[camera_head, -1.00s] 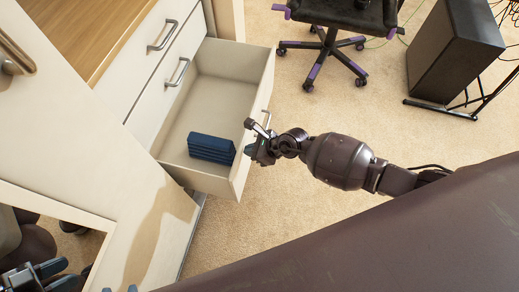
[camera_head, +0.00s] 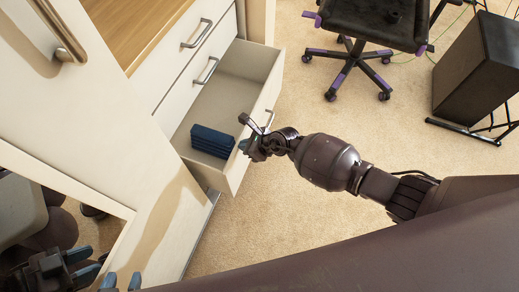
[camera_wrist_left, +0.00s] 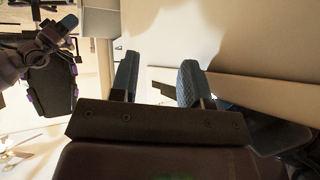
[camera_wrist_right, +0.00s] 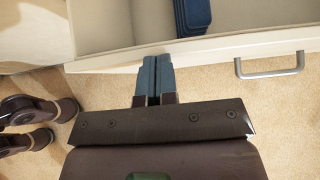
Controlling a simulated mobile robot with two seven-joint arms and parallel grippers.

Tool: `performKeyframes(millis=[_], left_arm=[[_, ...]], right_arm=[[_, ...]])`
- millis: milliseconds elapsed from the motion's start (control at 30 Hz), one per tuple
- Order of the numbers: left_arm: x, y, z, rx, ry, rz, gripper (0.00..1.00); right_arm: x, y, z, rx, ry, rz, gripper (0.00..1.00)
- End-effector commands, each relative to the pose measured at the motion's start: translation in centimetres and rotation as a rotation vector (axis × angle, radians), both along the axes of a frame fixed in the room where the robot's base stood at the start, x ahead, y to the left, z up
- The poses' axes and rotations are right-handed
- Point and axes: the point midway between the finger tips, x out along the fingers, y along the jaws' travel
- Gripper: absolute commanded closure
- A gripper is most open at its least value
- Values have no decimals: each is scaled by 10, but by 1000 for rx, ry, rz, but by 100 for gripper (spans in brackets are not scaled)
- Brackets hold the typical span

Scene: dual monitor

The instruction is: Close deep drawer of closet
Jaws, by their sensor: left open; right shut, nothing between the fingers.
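The deep drawer (camera_head: 256,150) of the cream closet (camera_head: 170,120) stands partly open at the bottom, with a folded dark blue item (camera_head: 212,141) inside. My right gripper (camera_head: 246,147) is shut and empty, at the outer face of the drawer front. In the right wrist view its fingertips (camera_wrist_right: 156,62) reach the drawer front, left of the metal handle (camera_wrist_right: 270,67); contact looks likely but is not clear. My left gripper (camera_head: 122,284) is open and empty at the bottom left, close to the closet; its two blue fingers (camera_wrist_left: 158,82) are apart in the left wrist view.
Shut drawers with bar handles (camera_head: 206,70) sit above the open one. A mirror-like panel (camera_head: 45,235) is at the lower left. An office chair (camera_head: 365,50) and a dark box (camera_head: 478,72) stand farther back. Carpet (camera_head: 300,100) right of the drawer is clear.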

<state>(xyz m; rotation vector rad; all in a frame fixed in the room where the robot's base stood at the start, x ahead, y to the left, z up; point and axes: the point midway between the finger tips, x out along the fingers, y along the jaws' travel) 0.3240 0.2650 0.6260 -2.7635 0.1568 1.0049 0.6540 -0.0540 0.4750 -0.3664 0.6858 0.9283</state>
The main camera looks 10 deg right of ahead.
Motion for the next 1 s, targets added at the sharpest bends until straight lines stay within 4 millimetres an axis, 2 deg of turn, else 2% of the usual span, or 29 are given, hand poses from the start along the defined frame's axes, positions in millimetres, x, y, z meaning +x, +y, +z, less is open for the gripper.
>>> performKeyframes(millis=[33, 300, 500, 700, 1000], left_arm=[[0, 0, 0, -1, 1, 1, 57], [-5, 0, -8, 9, 16, -7, 57], [-2, -2, -6, 16, 2, -20, 57], [5, -5, -4, 23, -17, -34, 57], [9, -7, -2, 31, -30, -47, 57]], right_arm=[[9, 14, 2, 2, -2, 2, 100], [48, 76, -3, 2, 5, 2, 100], [71, 110, -5, 1, 6, 2, 100], [87, 133, -5, 0, 7, 1, 100], [98, 147, -3, -1, 4, 0, 100]])
